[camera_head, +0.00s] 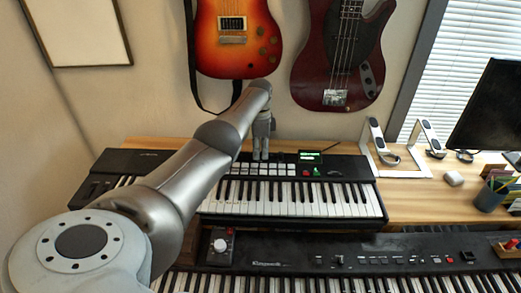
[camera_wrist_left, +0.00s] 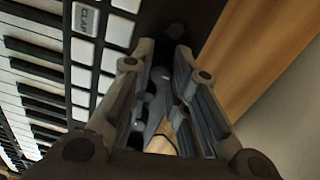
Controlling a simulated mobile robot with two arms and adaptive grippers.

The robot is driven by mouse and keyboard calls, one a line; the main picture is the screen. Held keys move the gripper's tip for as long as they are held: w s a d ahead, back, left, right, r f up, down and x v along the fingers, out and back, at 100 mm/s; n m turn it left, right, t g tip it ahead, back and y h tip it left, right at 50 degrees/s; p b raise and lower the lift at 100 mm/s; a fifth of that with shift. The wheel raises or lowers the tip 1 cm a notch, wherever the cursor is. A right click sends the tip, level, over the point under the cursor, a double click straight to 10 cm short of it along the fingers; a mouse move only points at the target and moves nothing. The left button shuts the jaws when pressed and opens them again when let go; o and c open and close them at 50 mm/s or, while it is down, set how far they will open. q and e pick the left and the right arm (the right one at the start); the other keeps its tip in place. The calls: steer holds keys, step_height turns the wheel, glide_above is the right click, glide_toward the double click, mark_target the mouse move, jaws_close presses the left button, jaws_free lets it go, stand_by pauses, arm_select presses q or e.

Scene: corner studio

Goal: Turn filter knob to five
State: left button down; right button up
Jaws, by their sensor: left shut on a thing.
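The upper keyboard (camera_head: 330,165) has white pads, a small green-lit screen and a dark control panel along its back. My left gripper (camera_head: 261,157) points down at this panel, just behind the white pads. In the left wrist view, my left gripper (camera_wrist_left: 158,90) is shut on a small dark knob (camera_wrist_left: 160,74), which shows only partly between the fingers. I take it for the filter knob. Its marks and setting cannot be read here. A pad labelled CLAP (camera_wrist_left: 87,18) lies beside the fingers. My right gripper is not in view.
A second, larger keyboard (camera_head: 350,257) stands in front. The wooden desk (camera_head: 420,203) has free room to the right of the upper keyboard. Two guitars, one sunburst (camera_head: 250,50) and one dark red (camera_head: 315,62), hang on the wall behind my arm.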

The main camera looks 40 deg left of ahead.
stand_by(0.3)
arm_select(q)
steer(key=c, duration=1.3)
jaws_free()
steer(key=shift+c, duration=0.2)
steer(key=shift+r, duration=0.15)
step_height(320, 180, up, 12)
steer(key=shift+w+a, duration=0.2)
steer(key=shift+a, duration=0.1)
